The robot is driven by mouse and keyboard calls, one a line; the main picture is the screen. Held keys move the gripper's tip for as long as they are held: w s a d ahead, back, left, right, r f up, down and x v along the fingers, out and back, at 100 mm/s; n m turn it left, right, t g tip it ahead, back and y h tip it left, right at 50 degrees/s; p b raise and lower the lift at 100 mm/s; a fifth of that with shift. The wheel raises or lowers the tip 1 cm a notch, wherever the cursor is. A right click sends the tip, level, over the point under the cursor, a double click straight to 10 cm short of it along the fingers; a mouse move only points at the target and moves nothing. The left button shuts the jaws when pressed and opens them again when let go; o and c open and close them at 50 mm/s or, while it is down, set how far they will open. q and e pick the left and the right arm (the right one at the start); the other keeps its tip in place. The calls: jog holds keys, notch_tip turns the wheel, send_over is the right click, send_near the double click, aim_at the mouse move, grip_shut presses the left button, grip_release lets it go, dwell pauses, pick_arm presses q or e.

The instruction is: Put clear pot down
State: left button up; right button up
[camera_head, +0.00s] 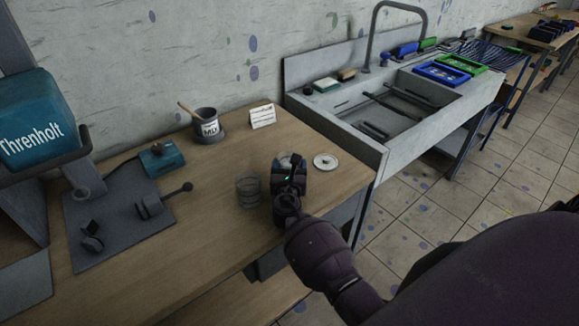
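A clear pot (248,189) stands upright on the wooden table, just left of my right gripper. My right gripper (291,166) is over the table near its right edge, its arm coming in from the lower right. The pale rim of another clear pot (285,159) shows just beyond the gripper's fingers. The gripper hides most of that pot, so I cannot tell whether the fingers are closed on it or whether it touches the table. A round pale lid (326,161) lies flat to the right of the gripper. My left gripper is not in view.
A grey mug with a wooden stick (207,127) and a small white card (262,116) stand at the back. A teal device (161,158) and a dark mat (115,228) lie left. A sink (365,138) adjoins the right end. The table's front middle (200,235) is bare.

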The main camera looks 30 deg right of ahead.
jog(key=shift+f, duration=0.15)
jog(key=o, duration=1.1)
jog(key=v, duration=1.2)
jog(key=shift+r, duration=0.25)
jog(key=shift+s+d, duration=0.1)
